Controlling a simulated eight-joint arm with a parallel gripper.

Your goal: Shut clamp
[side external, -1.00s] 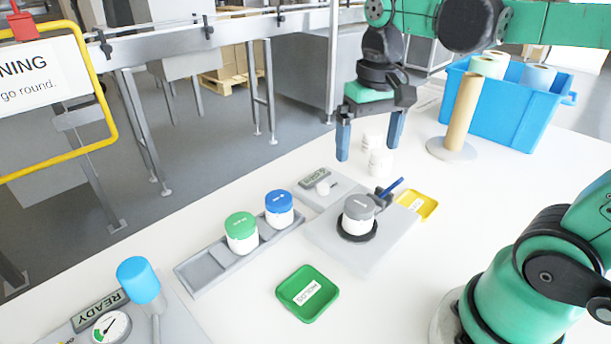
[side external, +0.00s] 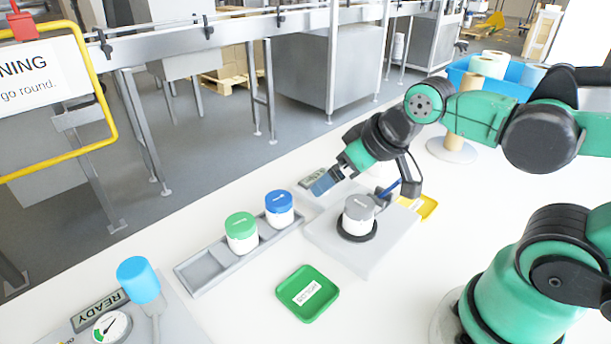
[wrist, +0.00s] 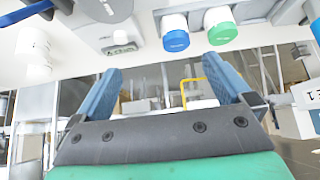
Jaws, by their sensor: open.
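The clamp's blue lever (side external: 388,188) stands up at an angle behind the grey-lidded jar (side external: 359,207), partly hidden by my arm. The jar sits upright in a black ring on a pale fixture plate (side external: 370,256). My gripper (side external: 322,184) is tilted, pointing down and left, above the fixture's back left side. It looks empty, and its fingers are apart in the wrist view (wrist: 160,78).
Green-lidded (side external: 241,234) and blue-lidded (side external: 279,209) jars stand in a grey rack left of the fixture. A green tray (side external: 307,308) lies in front. A yellow tray (side external: 427,208) is behind right. A cardboard roll (side external: 459,120) and blue bin (side external: 520,92) stand farther back.

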